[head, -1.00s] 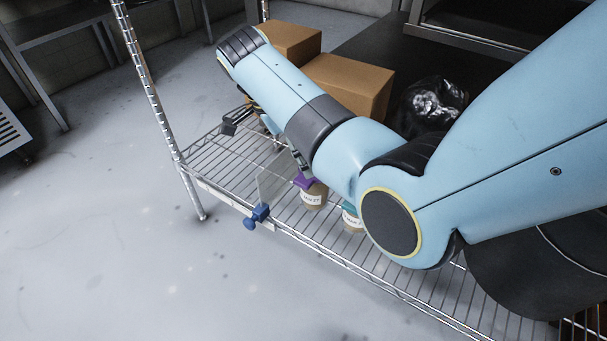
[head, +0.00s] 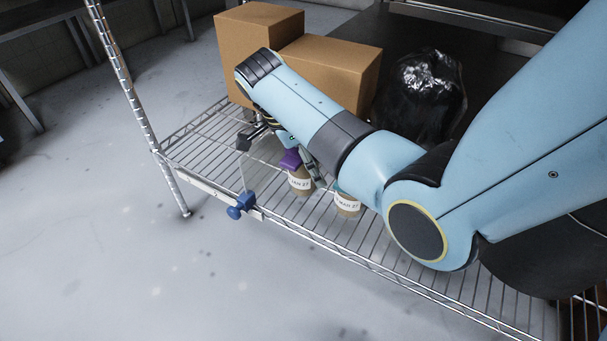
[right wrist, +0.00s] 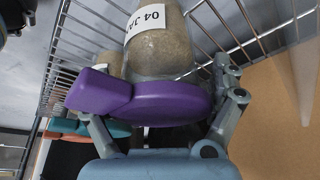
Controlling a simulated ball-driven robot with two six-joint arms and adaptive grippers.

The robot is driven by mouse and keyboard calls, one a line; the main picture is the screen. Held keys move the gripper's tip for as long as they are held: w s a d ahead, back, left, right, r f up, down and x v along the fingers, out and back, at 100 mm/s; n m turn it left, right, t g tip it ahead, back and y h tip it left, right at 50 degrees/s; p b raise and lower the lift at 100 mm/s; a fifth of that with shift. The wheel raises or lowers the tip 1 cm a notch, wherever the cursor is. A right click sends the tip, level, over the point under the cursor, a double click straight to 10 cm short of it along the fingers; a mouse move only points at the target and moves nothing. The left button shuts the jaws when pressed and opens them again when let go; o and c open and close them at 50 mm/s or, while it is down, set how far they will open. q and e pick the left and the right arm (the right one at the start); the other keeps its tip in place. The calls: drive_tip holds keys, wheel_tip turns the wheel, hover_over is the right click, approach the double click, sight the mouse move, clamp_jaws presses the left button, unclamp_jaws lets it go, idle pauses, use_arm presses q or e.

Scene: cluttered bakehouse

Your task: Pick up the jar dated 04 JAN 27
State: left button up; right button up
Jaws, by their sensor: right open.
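A jar with a purple lid (head: 299,182) stands on the wire shelf; its label reads "JAN 27" in part in the head view. In the right wrist view this jar (right wrist: 160,50) shows "04 JA", the rest cut off. My right gripper (head: 288,155) is open around its purple lid, one finger on each side; I cannot tell whether the fingers touch it. The right wrist view shows the gripper (right wrist: 155,100) close over the lid. A teal-lidded jar (head: 347,204) stands just to the right, its label seeming to read "MAR 27". My left gripper is out of view.
A clear upright panel with a blue clamp (head: 240,206) stands at the shelf's front edge, left of the jars. Cardboard boxes (head: 335,72) and a black plastic bag (head: 428,90) stand behind. Bare wire shelf (head: 200,150) lies to the left.

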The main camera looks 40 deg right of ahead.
drive_tip(key=shift+c, duration=0.2)
drive_tip(key=c, duration=1.3)
drive_tip(key=shift+r, duration=0.2)
drive_tip(key=shift+c, duration=0.2)
